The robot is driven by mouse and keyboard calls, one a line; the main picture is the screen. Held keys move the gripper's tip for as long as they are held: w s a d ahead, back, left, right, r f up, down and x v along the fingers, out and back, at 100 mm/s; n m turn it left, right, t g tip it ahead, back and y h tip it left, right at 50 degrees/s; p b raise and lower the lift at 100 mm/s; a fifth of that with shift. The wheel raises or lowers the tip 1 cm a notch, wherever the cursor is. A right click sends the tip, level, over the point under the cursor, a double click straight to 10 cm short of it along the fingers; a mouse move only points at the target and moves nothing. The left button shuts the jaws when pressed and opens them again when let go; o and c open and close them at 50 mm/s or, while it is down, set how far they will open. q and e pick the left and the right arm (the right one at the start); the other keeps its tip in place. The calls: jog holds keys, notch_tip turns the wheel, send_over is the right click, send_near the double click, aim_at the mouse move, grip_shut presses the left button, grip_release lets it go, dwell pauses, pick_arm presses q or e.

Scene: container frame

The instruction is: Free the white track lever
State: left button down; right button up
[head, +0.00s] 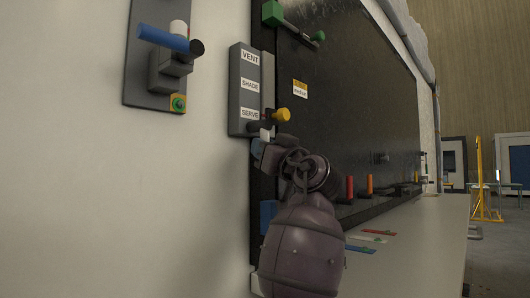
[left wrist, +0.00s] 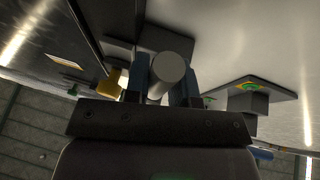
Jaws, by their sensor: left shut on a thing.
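My left gripper (head: 261,140) is at the lower end of a grey panel (head: 241,98) labelled VENT, SHADE and SERVE, near the SERVE label. In the left wrist view its two blue-grey fingers (left wrist: 165,85) are shut on a pale round lever end (left wrist: 170,68), which looks like the white track lever. In the head view this lever is hidden behind the gripper or too small to make out. A yellow knob (head: 283,115) sticks out just right of the SERVE label; it also shows close beside the fingers in the left wrist view (left wrist: 113,84). My right gripper is not in view.
Left of the panel, a second wall plate (head: 143,85) carries a blue handle (head: 164,39), a white knob (head: 180,28) and a green button (head: 179,103). A dark board (head: 350,100) lies to the right. A ledge (head: 425,235) below it holds flat coloured pieces.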

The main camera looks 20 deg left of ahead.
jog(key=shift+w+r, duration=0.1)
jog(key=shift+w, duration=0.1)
pick_arm(q)
jog(key=c, duration=1)
grip_release()
jog(key=shift+o, duration=0.2)
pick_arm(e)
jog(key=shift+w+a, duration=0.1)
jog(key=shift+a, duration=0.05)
pick_arm(q)
jog(key=shift+d, duration=0.1)
jog(key=v, duration=1)
jog(key=shift+s+d, duration=0.2)
jog(key=shift+d, duration=0.05)
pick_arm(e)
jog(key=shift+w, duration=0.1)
pick_arm(q)
jog(key=shift+f, duration=0.1)
